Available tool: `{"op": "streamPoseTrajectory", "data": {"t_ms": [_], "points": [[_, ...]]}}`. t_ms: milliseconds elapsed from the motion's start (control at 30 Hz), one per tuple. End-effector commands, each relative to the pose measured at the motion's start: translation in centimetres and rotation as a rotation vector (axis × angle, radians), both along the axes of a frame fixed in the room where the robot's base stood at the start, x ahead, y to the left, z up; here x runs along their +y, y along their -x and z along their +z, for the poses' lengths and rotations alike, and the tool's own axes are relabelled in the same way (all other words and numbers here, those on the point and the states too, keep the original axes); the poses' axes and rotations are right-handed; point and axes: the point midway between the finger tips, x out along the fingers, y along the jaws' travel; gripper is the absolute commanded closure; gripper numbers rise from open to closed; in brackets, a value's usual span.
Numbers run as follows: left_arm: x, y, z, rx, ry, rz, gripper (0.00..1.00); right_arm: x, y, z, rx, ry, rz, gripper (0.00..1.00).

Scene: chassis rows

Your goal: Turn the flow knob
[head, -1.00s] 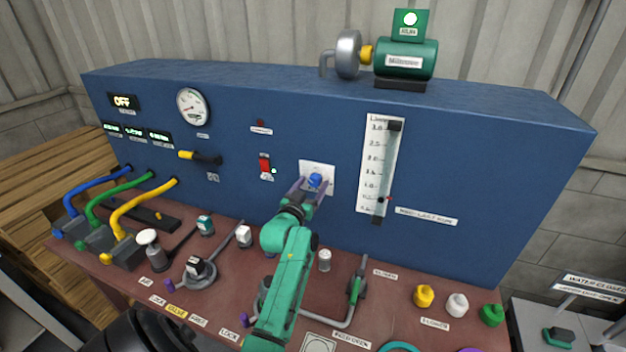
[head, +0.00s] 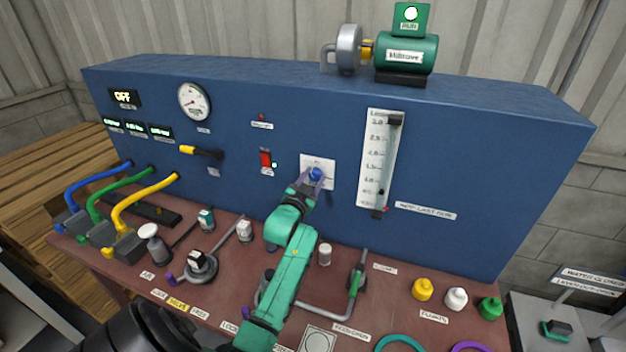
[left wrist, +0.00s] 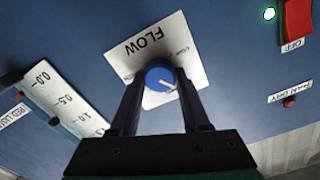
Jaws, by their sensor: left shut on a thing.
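The flow knob (head: 316,174) is a round blue knob on a white plate on the front of the blue panel. In the left wrist view the knob (left wrist: 160,75) shows a pale pointer line toward the lower right, and the plate (left wrist: 140,55) reads FLOW upside down. My left gripper (head: 313,181) is shut on the knob, with one dark finger on either side of it; the fingers (left wrist: 160,84) also show in the left wrist view. My right gripper is not seen.
Right of the knob is a tall white flow scale (head: 380,150) with a dark float low in it. Left of it is a red switch (head: 265,160). Valves and coloured caps stand on the brown bench (head: 225,285) below. A green motor (head: 405,57) sits on top.

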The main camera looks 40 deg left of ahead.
Motion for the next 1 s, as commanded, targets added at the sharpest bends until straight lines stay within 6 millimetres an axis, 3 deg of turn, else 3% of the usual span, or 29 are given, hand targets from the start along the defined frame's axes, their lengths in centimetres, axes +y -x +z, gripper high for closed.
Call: {"op": "streamPoseTrajectory", "data": {"t_ms": [200,233,300,733,867,1000], "points": [[0.0,0.0,0.0,0.000,0.001,0.000,1.00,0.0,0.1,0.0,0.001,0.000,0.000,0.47],[0.0,0.0,0.0,-0.001,0.002,0.000,0.42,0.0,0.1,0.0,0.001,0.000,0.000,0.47],[0.0,0.0,0.0,-0.001,0.002,0.000,0.24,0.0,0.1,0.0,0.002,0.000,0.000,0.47],[-0.3,0.9,-0.2,0.000,0.003,-0.001,0.24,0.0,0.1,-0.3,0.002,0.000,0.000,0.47],[-1.0,3.0,-0.4,0.000,0.002,0.000,0.24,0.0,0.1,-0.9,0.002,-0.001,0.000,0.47],[-2.4,6.8,-0.7,0.003,0.003,-0.001,0.24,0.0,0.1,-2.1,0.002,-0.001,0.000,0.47]]}}
